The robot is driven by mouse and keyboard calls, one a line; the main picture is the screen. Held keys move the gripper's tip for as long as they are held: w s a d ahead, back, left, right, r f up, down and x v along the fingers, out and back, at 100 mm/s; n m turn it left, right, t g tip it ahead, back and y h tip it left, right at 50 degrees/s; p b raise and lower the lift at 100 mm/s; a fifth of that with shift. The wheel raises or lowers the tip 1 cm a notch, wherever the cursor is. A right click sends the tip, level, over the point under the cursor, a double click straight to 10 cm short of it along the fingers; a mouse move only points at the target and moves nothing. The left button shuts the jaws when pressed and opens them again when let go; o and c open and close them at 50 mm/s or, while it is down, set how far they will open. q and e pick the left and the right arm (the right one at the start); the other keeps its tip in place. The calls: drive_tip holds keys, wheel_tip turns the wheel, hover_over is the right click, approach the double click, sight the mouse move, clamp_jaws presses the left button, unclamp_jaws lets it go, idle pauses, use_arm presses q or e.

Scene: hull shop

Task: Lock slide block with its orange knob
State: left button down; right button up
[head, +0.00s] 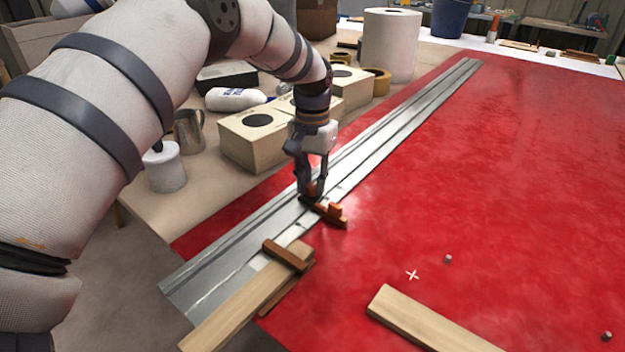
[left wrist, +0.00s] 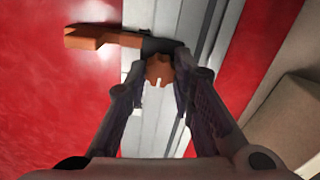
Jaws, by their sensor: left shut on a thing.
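The orange knob (left wrist: 159,72) sits on the dark slide block (left wrist: 160,46) in the left wrist view. It has lobed edges and a pale mark pointing down toward my wrist. My left gripper (head: 312,195) points down over the silver rail (head: 410,112) and is shut on the knob, one finger on each side. The block's orange-brown arm (head: 329,214) reaches out to the right over the red surface in the head view and shows at upper left in the left wrist view (left wrist: 100,36). In the head view the fingers mostly hide the knob. My right gripper is not in view.
A wooden bar (head: 235,305) with a brown crosspiece (head: 286,254) lies at the rail's near end. A loose wooden board (head: 430,322) and small grey cylinders (head: 447,258) lie on the red surface (head: 500,170). Boxes (head: 258,140) and a mug (head: 189,131) stand left of the rail.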

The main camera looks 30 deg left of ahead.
sight(312, 185)
use_arm(q)
drive_tip(key=c, duration=1.4)
unclamp_jaws()
drive_tip(key=shift+o, duration=0.2)
wheel_tip(312, 185, up, 12)
